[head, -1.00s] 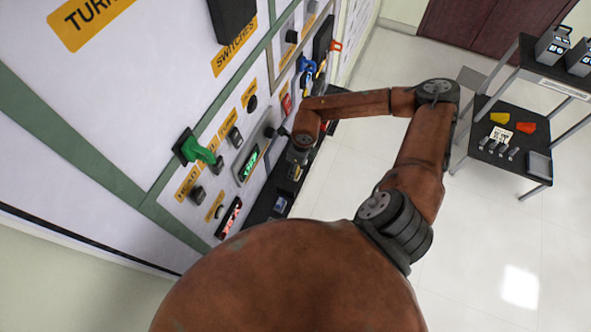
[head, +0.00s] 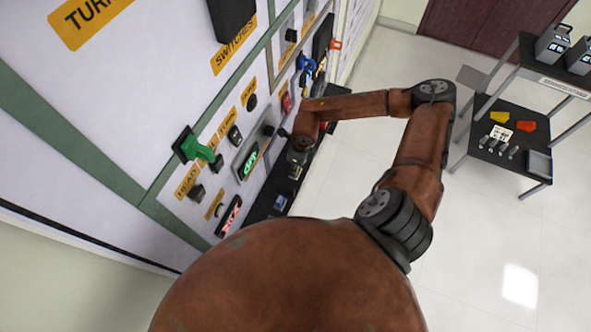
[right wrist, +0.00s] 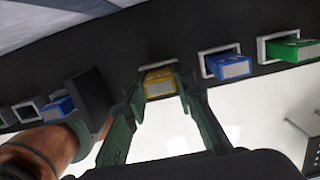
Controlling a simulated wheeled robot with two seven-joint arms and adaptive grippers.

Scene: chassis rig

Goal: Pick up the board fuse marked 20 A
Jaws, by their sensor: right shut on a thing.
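A yellow board fuse (right wrist: 159,80) sits at a white-framed slot in the dark strip in the right wrist view. Its amp marking is too small to read. My right gripper (right wrist: 158,88) has its two dark green fingers on either side of the yellow fuse and is shut on it. The fuse is still in or right at its slot; I cannot tell how deep. In the head view my right gripper (head: 294,172) is small and low at the panel's dark strip. My left gripper is not in view.
A blue fuse (right wrist: 228,65) and a green fuse (right wrist: 294,50) sit to the right of the yellow one, and another blue fuse (right wrist: 58,108) to the left. A black block (right wrist: 88,95) stands out nearby. A dark shelf cart (head: 506,150) stands right; the floor between is clear.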

